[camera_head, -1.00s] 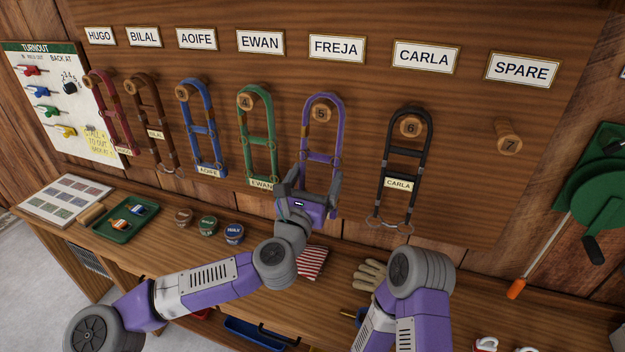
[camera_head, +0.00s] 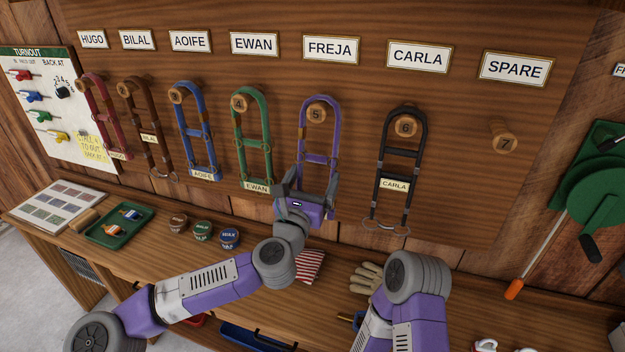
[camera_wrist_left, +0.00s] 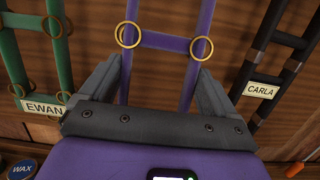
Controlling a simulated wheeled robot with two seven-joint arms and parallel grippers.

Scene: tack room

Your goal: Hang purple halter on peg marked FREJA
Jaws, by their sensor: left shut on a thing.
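The purple halter (camera_head: 333,130) is against the board under the FREJA label (camera_head: 331,49). Its top loop surrounds peg 5 (camera_head: 316,115), whose round face shows inside the loop; I cannot tell whether the strap rests on the peg. My left gripper (camera_head: 306,187) is shut on the lower part of the halter, with a finger at each side. In the left wrist view the halter's crossbar (camera_wrist_left: 165,42) and brass rings show just beyond the fingers (camera_wrist_left: 160,85). The halter's lowest end is hidden by my gripper. My right gripper is out of view.
The green EWAN halter (camera_head: 239,140) hangs close on the left, the black CARLA halter (camera_head: 383,165) on the right. Peg 7 (camera_head: 505,143) under SPARE is bare. Below, the bench holds tins (camera_head: 203,231), a striped cloth (camera_head: 309,266) and a glove (camera_head: 366,278).

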